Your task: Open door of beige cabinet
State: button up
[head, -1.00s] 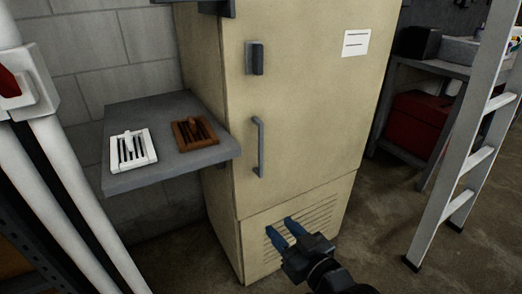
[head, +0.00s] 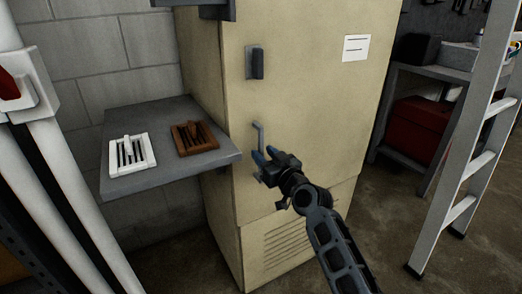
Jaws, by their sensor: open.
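The beige cabinet (head: 315,100) stands in the middle of the head view, with its door shut. A dark latch block (head: 256,62) sits high on the left side of the door. Below it is a thin grey vertical bar handle (head: 258,132), its lower part hidden behind my gripper. My gripper (head: 263,164) is open, with its blue-tipped fingers at the handle's lower half. I cannot tell whether the fingers are around the handle or in front of it, or whether they touch it.
A grey shelf (head: 118,185) juts out left of the cabinet, holding a white vent grille (head: 133,154) and a brown one (head: 194,138). A ladder (head: 470,160) stands at the right, before a workbench with a red box (head: 415,126). Floor between cabinet and ladder is clear.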

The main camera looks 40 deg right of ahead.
jog(key=shift+x, duration=1.25)
jog(key=shift+c, duration=0.4)
grip_shut()
